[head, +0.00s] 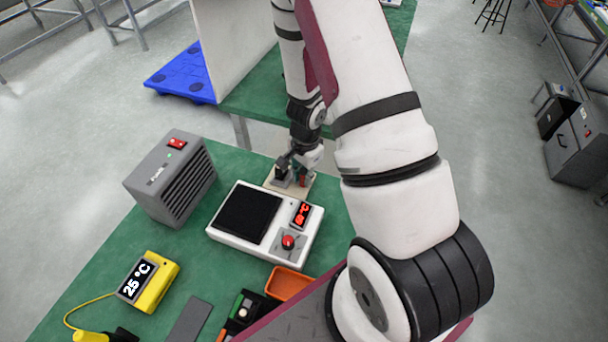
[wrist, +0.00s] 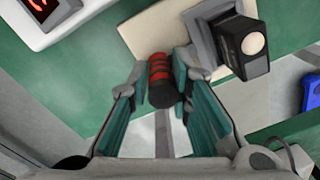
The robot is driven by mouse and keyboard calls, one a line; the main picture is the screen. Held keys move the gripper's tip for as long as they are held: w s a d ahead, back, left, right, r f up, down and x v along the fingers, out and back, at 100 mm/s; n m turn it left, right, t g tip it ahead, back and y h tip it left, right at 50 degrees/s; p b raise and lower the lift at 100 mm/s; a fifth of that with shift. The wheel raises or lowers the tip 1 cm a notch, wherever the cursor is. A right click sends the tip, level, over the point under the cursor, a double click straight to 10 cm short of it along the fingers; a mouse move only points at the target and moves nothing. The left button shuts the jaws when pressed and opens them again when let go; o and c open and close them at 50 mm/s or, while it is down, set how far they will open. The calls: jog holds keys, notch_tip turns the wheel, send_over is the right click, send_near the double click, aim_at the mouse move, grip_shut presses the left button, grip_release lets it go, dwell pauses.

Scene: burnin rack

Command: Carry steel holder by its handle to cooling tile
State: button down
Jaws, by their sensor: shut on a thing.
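My gripper (wrist: 163,76) is shut on a black handle with red bands (wrist: 159,88) in the wrist view. A grey steel holder (wrist: 203,38) lies just beyond it to the right, with a black block and a pale round top on it. The join between handle and holder is hidden by the finger. The beige cooling tile (wrist: 138,36) lies beneath the holder and the handle's far end. I cannot tell whether the holder touches the tile. In the head view my gripper (head: 300,168) is at the tile (head: 304,187), largely covering the holder.
A white hot plate (head: 224,238) with a red display and red knob stands beside the tile. A grey fan box (head: 170,180), a yellow thermometer (head: 160,278) and an orange tray (head: 290,283) share the green table. A white panel (head: 233,45) rises behind.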

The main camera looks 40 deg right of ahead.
jog(key=shift+f, duration=0.1)
jog(key=c, duration=1.5)
grip_release()
jog(key=shift+o, duration=0.2)
notch_tip(320, 180, up, 12)
jog(key=s+a+r+n+t+y, duration=0.15)
jog(key=a+r+n, duration=0.3)
jog(key=r, duration=0.45)
jog(key=s+a+r+n+t+y, duration=0.1)
jog(key=s+a+r+n, duration=0.1)
jog(key=a+r+n, duration=0.5)
jog(key=s+r+n+t+h, duration=0.2)
jog(key=s+r+n, duration=0.3)
jog(key=s+r, duration=0.7)
jog(key=shift+s+a+r+p, duration=0.35)
jog(key=shift+s+r, duration=0.05)
jog(key=shift+s, duration=0.05)
